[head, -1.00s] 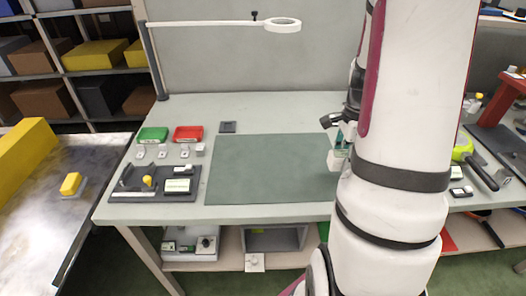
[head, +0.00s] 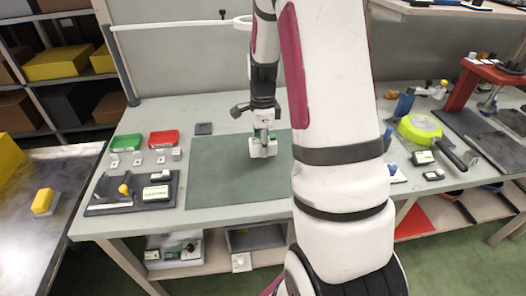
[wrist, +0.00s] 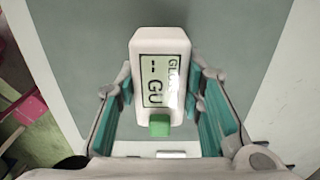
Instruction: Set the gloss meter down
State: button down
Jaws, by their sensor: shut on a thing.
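The gloss meter (wrist: 160,72) is a white block with a pale display reading "-- GU" and a green button at its near end. In the head view it shows small and white (head: 263,150), over the dark green mat (head: 215,185). My gripper (wrist: 162,95) is shut on it, with one teal-padded finger at each side. The meter looks upright. I cannot tell whether its underside touches the mat. My arm hides the right part of the mat in the head view.
Green (head: 125,142) and red (head: 163,139) trays and a dark fixture tray (head: 133,190) stand left of the mat. A lime-green round tool (head: 420,128) lies at the right. The mat's left half is clear. A lamp arm (head: 170,23) spans the back.

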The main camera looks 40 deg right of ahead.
jog(key=shift+f, duration=1.55)
jog(key=shift+f, duration=0.15)
jog(key=c, duration=1.1)
grip_release()
